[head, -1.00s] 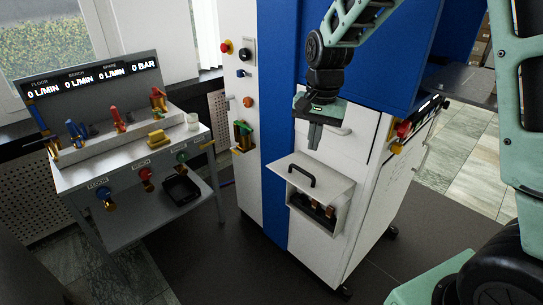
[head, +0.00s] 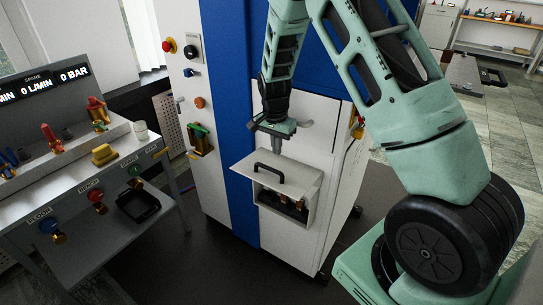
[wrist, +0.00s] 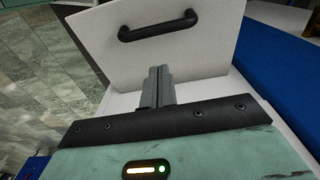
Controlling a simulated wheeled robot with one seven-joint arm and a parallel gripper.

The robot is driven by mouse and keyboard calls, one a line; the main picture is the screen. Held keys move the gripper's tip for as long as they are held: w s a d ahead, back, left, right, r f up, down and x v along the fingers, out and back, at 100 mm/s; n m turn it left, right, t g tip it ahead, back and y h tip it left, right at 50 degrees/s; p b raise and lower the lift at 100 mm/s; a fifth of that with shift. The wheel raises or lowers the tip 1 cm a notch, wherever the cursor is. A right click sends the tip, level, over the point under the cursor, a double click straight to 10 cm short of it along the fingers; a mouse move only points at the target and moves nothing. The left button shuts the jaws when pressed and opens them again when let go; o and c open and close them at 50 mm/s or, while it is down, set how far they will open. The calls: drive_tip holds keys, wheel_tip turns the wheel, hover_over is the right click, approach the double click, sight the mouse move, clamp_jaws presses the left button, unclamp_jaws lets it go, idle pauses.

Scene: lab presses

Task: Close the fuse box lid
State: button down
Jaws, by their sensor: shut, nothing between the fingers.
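The fuse box (head: 308,211) is a white box on the front of the white and blue press cabinet. Its white lid (head: 296,180) is raised and slopes outward, with a black handle (head: 268,172) on it. Below the lid the front is open and dark, with brownish fuse parts inside. My gripper (head: 277,153) is shut and empty, pointing down just above the lid's upper edge, close to the cabinet. In the wrist view, my shut fingers (wrist: 158,72) overlap the near edge of the lid (wrist: 205,48), with the handle (wrist: 158,25) beyond them. I cannot tell whether they touch the lid.
A grey bench (head: 60,200) with coloured valves, gauges and a black tray (head: 138,204) stands to the left. The dark floor in front of the cabinet is clear.

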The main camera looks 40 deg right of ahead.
sight(271, 176)
drive_tip(key=shift+s+a+f+p, duration=0.15)
drive_tip(key=shift+s+a+f, duration=0.05)
drive_tip(key=shift+a+f, duration=0.25)
drive_tip(key=shift+s+a+f+p, duration=0.15)
drive_tip(key=shift+s+a+f, duration=0.05)
drive_tip(key=shift+a+f, duration=0.25)
drive_tip(key=shift+s+a+f, duration=0.1)
drive_tip(key=shift+a+f, duration=0.25)
drive_tip(key=shift+f, duration=0.15)
drive_tip(key=shift+a, duration=0.1)
